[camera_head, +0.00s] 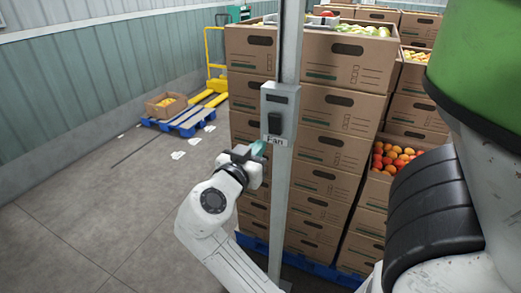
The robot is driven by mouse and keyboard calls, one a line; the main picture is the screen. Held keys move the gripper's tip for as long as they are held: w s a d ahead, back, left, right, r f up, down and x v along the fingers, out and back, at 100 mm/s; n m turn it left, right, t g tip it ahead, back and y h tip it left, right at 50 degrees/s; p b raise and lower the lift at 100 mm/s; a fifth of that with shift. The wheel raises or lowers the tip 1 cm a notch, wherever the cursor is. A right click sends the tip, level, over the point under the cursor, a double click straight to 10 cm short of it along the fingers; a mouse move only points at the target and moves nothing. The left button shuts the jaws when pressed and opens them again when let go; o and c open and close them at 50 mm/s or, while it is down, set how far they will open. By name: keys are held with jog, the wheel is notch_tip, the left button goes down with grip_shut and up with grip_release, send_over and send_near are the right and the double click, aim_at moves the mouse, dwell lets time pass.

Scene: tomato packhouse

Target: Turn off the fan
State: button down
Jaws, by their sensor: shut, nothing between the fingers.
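A grey switch box (279,113) labelled "Fan" is fixed to a thin upright metal post (282,220). It has a dark rocker switch (275,122) on its front, whose position is too small to tell. My gripper (258,149) is shut and empty, just below and left of the box by the "Fan" label. Its teal fingertips point up toward the post; whether they touch it cannot be told. The fan itself is not in view.
Stacked cardboard boxes (325,120) of tomatoes stand close behind the post on a blue pallet (315,267). A yellow pallet jack (215,70) and another blue pallet (186,122) with a small carton (165,107) are at back left. Paper scraps lie nearby. The left floor is mostly clear.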

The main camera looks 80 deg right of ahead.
jog(key=f+b+v, duration=0.1)
jog(key=b+v, duration=0.1)
jog(key=v, duration=0.6)
jog(key=shift+a+f, duration=0.2)
jog(key=shift+f, duration=0.2)
jog(key=shift+w, duration=0.1)
